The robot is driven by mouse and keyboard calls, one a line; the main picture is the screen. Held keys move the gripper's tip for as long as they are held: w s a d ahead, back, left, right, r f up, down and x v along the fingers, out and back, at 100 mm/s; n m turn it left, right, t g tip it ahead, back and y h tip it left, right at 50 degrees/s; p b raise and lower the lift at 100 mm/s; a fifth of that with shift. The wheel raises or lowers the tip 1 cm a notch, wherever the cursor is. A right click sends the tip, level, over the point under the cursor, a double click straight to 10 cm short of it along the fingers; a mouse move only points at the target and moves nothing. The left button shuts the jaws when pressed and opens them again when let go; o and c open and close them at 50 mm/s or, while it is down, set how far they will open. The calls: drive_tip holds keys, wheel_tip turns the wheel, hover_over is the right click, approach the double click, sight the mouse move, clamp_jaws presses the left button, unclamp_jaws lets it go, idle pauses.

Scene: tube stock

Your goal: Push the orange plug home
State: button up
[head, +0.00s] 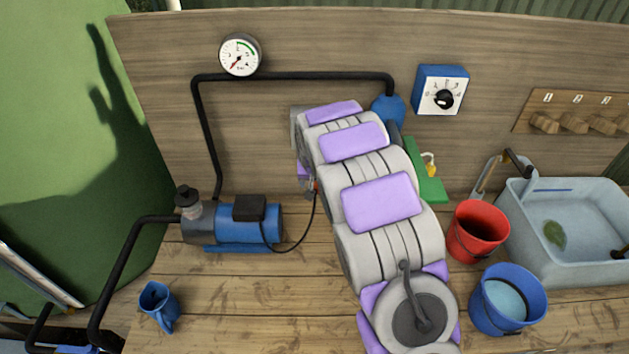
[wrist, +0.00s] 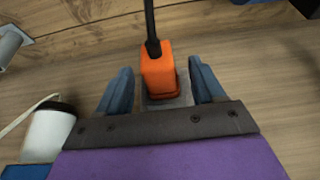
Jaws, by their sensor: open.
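The orange plug (wrist: 158,72) is in the middle of the wrist view, with a black cable (wrist: 151,25) running up from its top end. My gripper (wrist: 160,68) is open, one blue finger on each side of the plug, with a visible gap on both sides. A grey piece (wrist: 181,97), perhaps the socket, shows behind and beside the plug against the wooden wall. How far the plug sits in it cannot be told. In the head view my arm hides most of the gripper; a small orange-red bit (head: 314,186) shows at its left edge, where the pump's cable ends.
A blue pump (head: 245,222) stands on the wooden bench left of my arm. A blue jug (head: 159,305) is in front. A gauge (head: 240,55) and dial box (head: 442,90) are on the wall. A red bucket (head: 478,232), blue bucket (head: 525,320) and sink (head: 530,255) crowd the right.

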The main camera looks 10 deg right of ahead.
drive_tip(key=p+v, duration=0.2)
drive_tip(key=v, duration=1.5)
drive_tip(key=shift+a+r, duration=0.1)
drive_tip(key=s+r+n+g, duration=0.1)
drive_tip(key=s+g, duration=0.5)
drive_tip(key=s, duration=3.7)
drive_tip(key=shift+s+d+r+n+y, duration=0.3)
drive_tip(key=shift+d+n+y, duration=0.1)
drive_tip(key=shift+n, duration=0.2)
